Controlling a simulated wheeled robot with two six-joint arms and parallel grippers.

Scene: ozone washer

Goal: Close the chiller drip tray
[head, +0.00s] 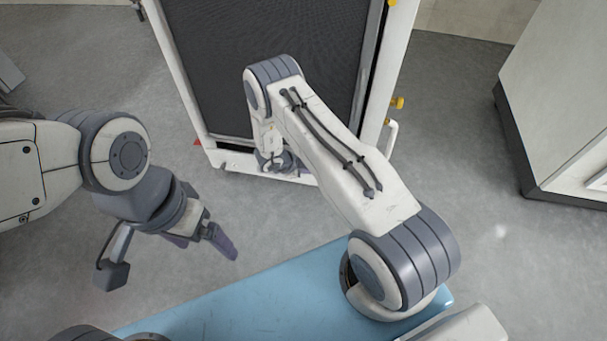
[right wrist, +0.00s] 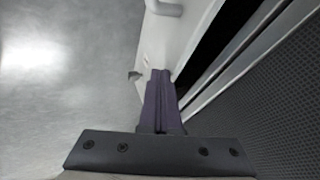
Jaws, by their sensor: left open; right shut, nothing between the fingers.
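The chiller is the white-framed unit with a dark mesh panel (head: 265,50) at the top middle of the head view. A low white edge (head: 232,160) runs along its foot; I cannot tell whether this is the drip tray or how far out that sits. My right gripper (head: 275,163) is down at this edge, partly hidden by its own arm. In the right wrist view its dark fingers (right wrist: 160,98) are shut and empty, close to a white frame piece (right wrist: 178,45); contact is unclear. My left gripper (head: 205,245) hangs open and empty above the floor at left.
A yellow knob (head: 397,102) and a white bent handle (head: 391,134) stick out on the chiller's right side. A white cabinet (head: 555,100) with a dark base stands at the right. Grey floor is clear between it and the chiller.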

